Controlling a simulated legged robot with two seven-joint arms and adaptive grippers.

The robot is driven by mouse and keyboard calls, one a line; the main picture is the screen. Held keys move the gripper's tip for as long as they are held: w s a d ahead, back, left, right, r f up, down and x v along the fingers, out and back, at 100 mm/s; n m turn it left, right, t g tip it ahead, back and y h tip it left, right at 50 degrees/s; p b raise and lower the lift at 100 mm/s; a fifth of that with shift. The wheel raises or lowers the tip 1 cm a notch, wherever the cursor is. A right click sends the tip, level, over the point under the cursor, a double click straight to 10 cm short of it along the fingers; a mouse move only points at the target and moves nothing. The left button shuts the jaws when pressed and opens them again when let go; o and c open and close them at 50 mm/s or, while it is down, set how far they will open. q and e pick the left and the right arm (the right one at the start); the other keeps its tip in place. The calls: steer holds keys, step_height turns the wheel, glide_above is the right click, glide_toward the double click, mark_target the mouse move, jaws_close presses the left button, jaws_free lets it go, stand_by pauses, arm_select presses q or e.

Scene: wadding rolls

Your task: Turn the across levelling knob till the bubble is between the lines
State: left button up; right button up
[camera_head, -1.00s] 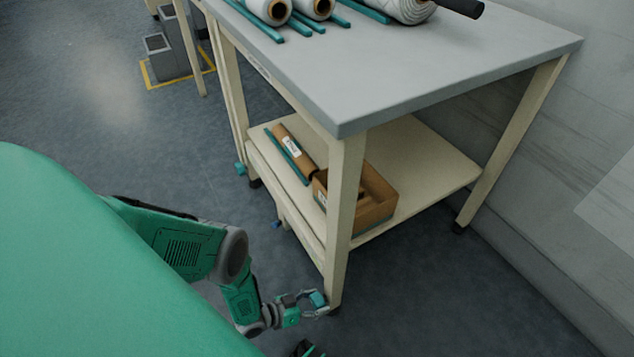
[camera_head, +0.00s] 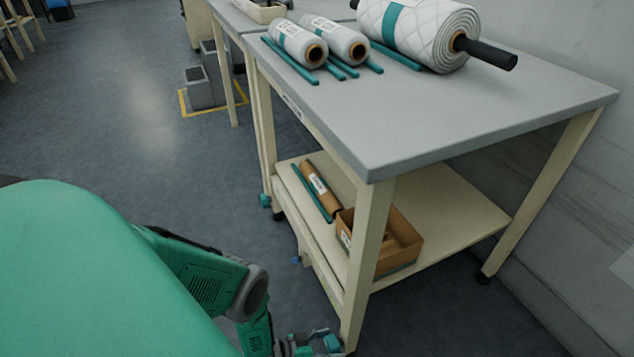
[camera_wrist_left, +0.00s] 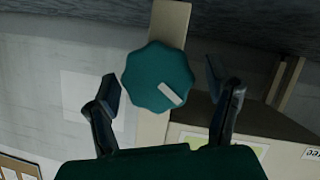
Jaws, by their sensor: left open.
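In the left wrist view a dark teal scalloped knob (camera_wrist_left: 152,82) with a white pointer mark sits in front of a cream post (camera_wrist_left: 168,22). The pointer slants down to the right. My left gripper (camera_wrist_left: 161,72) is open, one finger on each side of the knob, with gaps visible between fingers and knob. In the head view my left gripper (camera_head: 312,344) is low at the foot of the table's near leg (camera_head: 366,255), partly cut off by the bottom edge. No bubble or level lines can be made out. My right gripper is not in view.
The grey-topped table (camera_head: 450,120) carries white wadding rolls (camera_head: 425,30) and teal strips. Its lower shelf (camera_head: 450,205) holds a cardboard box (camera_head: 405,250) and a brown roll (camera_head: 318,188). A wall stands close at right. The floor (camera_head: 130,140) to the left is open.

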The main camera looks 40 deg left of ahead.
arm_select(q)
steer(key=v, duration=1.2)
steer(key=shift+f, duration=0.1)
